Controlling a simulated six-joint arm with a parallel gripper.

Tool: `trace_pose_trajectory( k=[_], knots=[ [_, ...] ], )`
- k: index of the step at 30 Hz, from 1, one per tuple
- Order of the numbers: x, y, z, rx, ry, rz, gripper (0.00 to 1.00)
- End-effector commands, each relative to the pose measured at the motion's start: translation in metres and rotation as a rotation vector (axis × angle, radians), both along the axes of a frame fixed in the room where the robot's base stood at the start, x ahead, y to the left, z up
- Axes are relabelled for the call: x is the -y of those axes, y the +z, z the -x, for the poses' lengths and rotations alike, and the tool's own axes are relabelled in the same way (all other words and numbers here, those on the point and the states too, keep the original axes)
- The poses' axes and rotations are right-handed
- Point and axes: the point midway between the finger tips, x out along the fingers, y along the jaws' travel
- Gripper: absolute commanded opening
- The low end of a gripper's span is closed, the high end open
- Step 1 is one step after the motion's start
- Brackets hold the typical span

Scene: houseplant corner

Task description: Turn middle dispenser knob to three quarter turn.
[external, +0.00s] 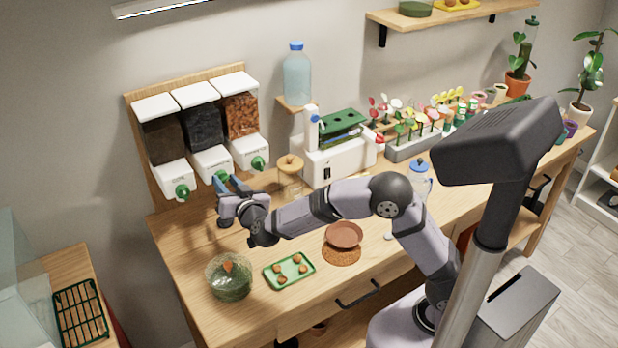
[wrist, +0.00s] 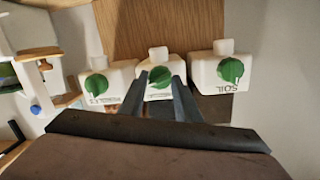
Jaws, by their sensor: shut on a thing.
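The middle dispenser (external: 203,127) holds dark, nearly black contents and has a white spout box with a green knob (external: 221,176). In the wrist view the middle knob (wrist: 160,76) sits between my two fingertips. My gripper (external: 222,183) is shut on this knob, reaching up to it from the front. The fingers partly cover the knob in the external view. A pale mark shows on the knob, but its exact angle is hard to read. The left dispenser's knob (external: 182,191) and the right dispenser's knob (external: 258,163) stand free on either side.
A lidded jar (external: 290,165) and a white machine (external: 335,158) stand to the right of the dispensers. A glass bowl (external: 229,284), a green tray (external: 289,271) and a terracotta saucer (external: 343,235) lie near the table front. The wall-side board (external: 151,190) backs the dispensers.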

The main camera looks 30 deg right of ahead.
Motion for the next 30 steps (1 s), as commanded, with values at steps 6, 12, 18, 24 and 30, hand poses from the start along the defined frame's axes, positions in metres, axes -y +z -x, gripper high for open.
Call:
trace_pose_trajectory(
  k=[6,12,18,24,30],
  knots=[
    [0.0016,-0.0038,-0.0001,0.001,-0.001,-0.209,0.08],
    [0.0022,-0.0047,0.0001,0.001,-0.001,-0.399,0.08],
    [0.0035,-0.0052,-0.0002,0.002,-0.002,-0.591,0.08],
    [0.0039,-0.0057,0.0001,0.002,0.0,-0.78,0.08],
    [0.0047,-0.0064,0.0,0.002,0.0,-0.971,0.08]
  ],
)
